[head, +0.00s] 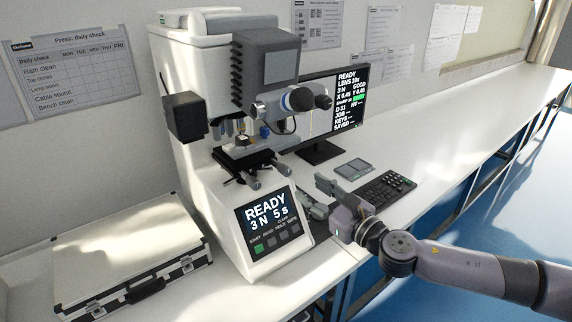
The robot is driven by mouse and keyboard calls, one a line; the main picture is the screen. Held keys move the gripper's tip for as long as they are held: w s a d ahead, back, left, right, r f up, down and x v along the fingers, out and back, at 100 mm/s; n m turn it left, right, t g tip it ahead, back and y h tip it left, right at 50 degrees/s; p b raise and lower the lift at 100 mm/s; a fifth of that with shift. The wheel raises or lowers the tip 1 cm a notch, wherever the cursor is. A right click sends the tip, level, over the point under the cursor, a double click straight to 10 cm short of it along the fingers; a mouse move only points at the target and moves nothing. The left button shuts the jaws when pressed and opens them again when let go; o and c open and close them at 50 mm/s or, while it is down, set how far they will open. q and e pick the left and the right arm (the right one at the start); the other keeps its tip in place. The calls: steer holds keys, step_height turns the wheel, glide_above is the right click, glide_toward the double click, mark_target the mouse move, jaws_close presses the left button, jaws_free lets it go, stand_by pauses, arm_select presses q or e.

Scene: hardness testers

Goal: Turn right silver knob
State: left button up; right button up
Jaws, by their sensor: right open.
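The hardness tester (205,130) is a tall white machine with a grey head, on the white bench. Under its head is a small dark stage with two silver knobs at its front. The right silver knob (281,168) sticks out toward the right front. The left silver knob (253,184) is lower and nearer. My right gripper (314,195) comes in from the right, open and empty. Its fingers point left toward the stage, to the right of and below the right knob, apart from it in the picture. My left gripper is not in view.
A lit READY panel (267,222) slopes at the tester's front. A monitor (338,102), a keyboard (385,190) and a small grey pad (353,168) are behind and right of my gripper. A silver case (125,245) lies at left. The bench (460,118) is clear farther right.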

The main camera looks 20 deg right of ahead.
mark_target(289, 173)
steer(key=p+x, duration=0.2)
steer(key=x, duration=0.8)
steer(key=shift+w+a+f, duration=0.1)
steer(key=shift+w, duration=0.25)
steer(key=shift+c, duration=0.5)
jaws_close()
